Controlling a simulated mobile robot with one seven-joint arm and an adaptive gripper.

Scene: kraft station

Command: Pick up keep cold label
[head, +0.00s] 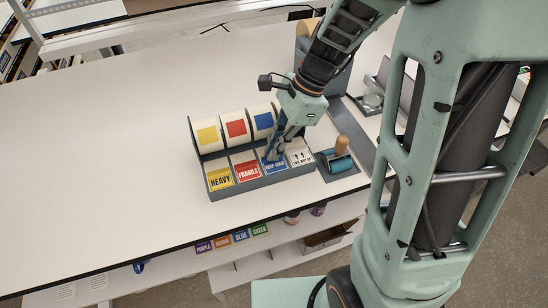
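The blue keep cold label (275,167) lies in the front row of a grey label dispenser (240,193) on the white table. It sits between the red FRAGILE label (248,171) and a white label with black marks (299,157). My gripper (272,156) points down at the keep cold label, with its fingertips at the label's upper part and hiding some of it. I cannot tell whether the fingers touch the label or whether they are open or shut.
The yellow HEAVY label (220,179) is at the left end of the row. Rolls with yellow (207,135), red and blue squares stand behind. A blue roller with a wooden handle (341,147) is just right. The table's left side (110,150) is clear.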

